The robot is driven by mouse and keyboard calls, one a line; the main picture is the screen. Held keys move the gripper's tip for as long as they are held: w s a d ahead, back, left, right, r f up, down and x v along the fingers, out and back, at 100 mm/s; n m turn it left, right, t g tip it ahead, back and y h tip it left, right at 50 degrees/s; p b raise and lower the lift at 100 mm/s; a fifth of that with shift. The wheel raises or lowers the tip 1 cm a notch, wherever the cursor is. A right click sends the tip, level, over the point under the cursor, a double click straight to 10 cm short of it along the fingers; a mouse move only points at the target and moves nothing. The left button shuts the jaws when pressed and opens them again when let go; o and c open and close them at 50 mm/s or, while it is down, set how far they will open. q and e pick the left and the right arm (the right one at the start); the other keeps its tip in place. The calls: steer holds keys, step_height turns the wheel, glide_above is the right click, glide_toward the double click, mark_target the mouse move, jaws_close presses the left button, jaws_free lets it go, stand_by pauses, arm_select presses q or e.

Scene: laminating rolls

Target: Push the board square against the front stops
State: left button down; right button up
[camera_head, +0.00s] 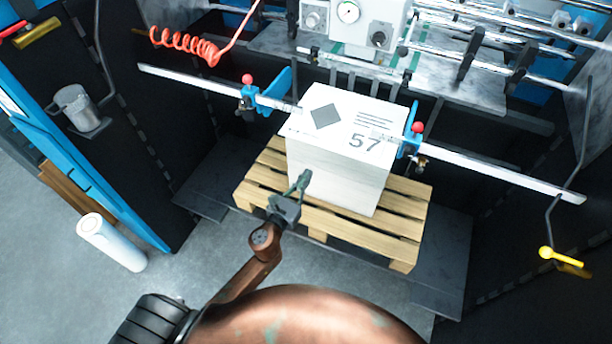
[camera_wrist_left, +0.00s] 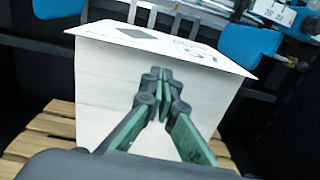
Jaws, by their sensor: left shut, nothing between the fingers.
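The board (camera_head: 340,120) is a white sheet marked with a dark diamond, text lines and "57". It lies on top of a white stack (camera_head: 335,180). In the left wrist view the board (camera_wrist_left: 100,33) looks slightly skewed and overhangs the stack (camera_wrist_left: 95,90) at its corners. Grey upright fingers, seemingly the front stops (camera_wrist_left: 174,20), stand beyond its far edge; contact cannot be told. My left gripper (camera_head: 304,177) is shut and empty at the stack's near face, its tips (camera_wrist_left: 160,75) below the board's edge. My right gripper is out of view.
The stack stands on a wooden pallet (camera_head: 405,220). Blue side guides with red knobs (camera_head: 248,80) (camera_head: 417,128) flank the board on a metal bar (camera_head: 500,172). The machine (camera_head: 355,30) is behind.

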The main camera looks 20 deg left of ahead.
arm_select(q)
steer(key=w+d, duration=0.1)
steer(key=w, duration=1)
steer(key=w, duration=0.2)
steer(key=shift+w+d+b, duration=0.15)
steer(key=shift+w+b, duration=0.15)
steer(key=shift+w, duration=0.05)
steer(key=shift+s, duration=0.2)
